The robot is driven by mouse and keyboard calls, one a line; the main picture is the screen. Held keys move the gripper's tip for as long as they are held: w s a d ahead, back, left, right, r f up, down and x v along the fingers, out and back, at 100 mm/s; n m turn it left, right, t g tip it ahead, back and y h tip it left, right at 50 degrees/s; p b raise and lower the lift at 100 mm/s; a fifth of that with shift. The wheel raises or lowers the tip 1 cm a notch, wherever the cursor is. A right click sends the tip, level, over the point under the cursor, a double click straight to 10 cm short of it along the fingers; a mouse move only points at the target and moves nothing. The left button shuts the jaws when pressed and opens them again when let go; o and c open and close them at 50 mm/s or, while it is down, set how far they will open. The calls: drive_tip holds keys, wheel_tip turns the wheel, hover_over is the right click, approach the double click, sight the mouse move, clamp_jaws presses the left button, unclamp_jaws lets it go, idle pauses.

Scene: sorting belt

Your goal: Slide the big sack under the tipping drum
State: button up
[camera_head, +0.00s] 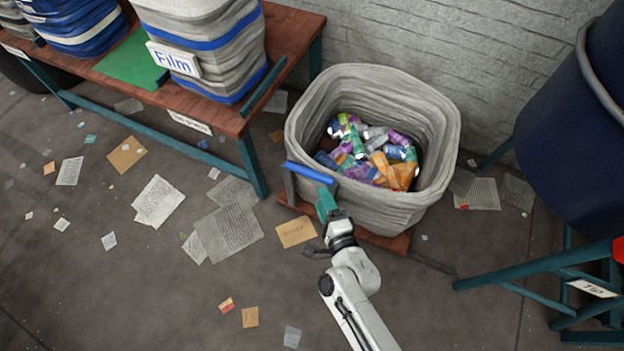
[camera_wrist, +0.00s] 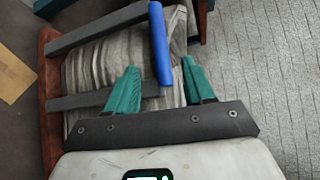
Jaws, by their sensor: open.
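The big sack (camera_head: 372,205) is grey and open-topped, holding several colourful bottles and cans. It stands upright on a low reddish-brown wooden base (camera_head: 398,243) against the wall. A blue handle bar (camera_head: 309,172) on a dark post stands at its near-left side. The tipping drum (camera_head: 568,130), large and dark blue, is at the far right. My gripper (camera_head: 327,203) is open at the handle's right end. In the wrist view, the blue bar (camera_wrist: 160,40) shows between the two teal fingers of my gripper (camera_wrist: 161,66); I cannot tell whether they touch it.
The drum's teal stand (camera_head: 540,268) with a "Tip" label has legs reaching left across the floor. A wooden bench (camera_head: 222,112) with a "Film" sack (camera_head: 225,35) stands at left. Papers litter the floor. Floor between the big sack and the stand is mostly clear.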

sight(312, 178)
drive_tip(key=shift+b+x, duration=2.35)
drive_tip(key=shift+x, duration=2)
clamp_jaws()
